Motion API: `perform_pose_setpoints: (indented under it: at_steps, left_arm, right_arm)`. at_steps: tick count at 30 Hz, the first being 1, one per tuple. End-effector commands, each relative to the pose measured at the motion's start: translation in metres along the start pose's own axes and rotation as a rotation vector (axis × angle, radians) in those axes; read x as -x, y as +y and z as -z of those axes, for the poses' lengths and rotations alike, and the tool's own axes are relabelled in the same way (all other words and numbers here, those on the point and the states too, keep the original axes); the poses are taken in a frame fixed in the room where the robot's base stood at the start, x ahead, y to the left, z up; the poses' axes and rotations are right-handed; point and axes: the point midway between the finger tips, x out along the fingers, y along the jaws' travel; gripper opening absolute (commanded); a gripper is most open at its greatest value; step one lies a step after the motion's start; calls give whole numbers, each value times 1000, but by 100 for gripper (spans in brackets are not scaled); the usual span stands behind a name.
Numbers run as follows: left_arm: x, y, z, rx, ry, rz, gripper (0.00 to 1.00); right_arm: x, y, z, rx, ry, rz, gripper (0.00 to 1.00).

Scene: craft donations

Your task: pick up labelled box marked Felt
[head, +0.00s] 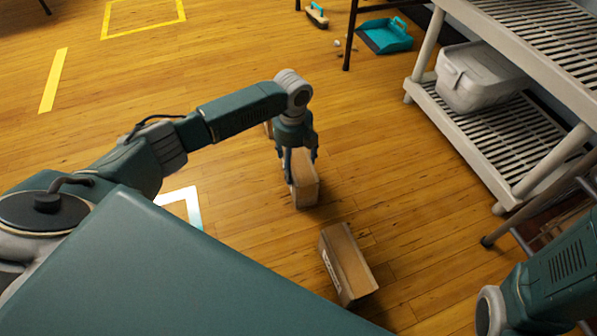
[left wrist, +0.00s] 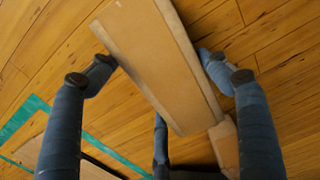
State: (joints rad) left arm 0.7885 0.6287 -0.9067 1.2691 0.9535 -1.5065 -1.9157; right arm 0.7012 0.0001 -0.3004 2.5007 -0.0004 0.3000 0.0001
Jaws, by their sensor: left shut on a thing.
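My left gripper (head: 301,165) is shut on a brown cardboard box (head: 306,190), at or close above the floor; I cannot tell if it touches. In the left wrist view the held box (left wrist: 160,60) lies slantwise between the fingers, its plain top towards the camera. No label or Felt marking can be read on it. A second cardboard box (head: 349,262) stands on the floor nearer to me, with a pale label on its left side, too small to read. My right gripper is out of view; only part of that arm shows at the lower right.
Part of another brown box (head: 268,128) shows behind my left wrist. A pale rack (head: 470,140) with a lidded grey bin (head: 478,78) stands at the right. A teal dustpan (head: 385,36) and brush (head: 316,16) lie at the back.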

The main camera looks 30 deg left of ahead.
Motion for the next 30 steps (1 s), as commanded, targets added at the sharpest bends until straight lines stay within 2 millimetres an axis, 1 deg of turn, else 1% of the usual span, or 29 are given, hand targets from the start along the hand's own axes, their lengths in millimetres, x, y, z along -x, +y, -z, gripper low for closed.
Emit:
perform_pose_setpoints:
  at_steps: [1, 2, 3, 11, 14, 17, 21, 23, 24, 30]
  left_arm:
    - [0, 0, 0, 0, 0, -1, 27]
    - [0, 0, 0, 0, 0, -1, 21]
    - [0, 0, 0, 0, -1, 1, 19]
    - [2, 0, 0, 0, -1, 1, 18]
    - [9, 0, 0, 0, -1, 1, 18]
    - [20, -1, 0, 0, -1, 2, 18]
    - [45, -1, -1, 0, -2, 3, 18]
    - [59, -1, -1, 0, -1, 2, 18]
    - [70, -1, -1, -1, -2, 3, 18]
    - [125, -1, -1, -1, -3, 4, 18]
  right_arm:
    - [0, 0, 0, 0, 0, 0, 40]
    - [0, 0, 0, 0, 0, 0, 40]
    - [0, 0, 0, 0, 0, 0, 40]
    - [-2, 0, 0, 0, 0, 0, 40]
    - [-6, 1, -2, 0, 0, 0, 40]
    - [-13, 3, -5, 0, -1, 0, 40]
    - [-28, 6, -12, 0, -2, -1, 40]
    - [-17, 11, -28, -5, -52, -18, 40]
    - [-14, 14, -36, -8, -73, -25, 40]
    - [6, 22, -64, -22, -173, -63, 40]
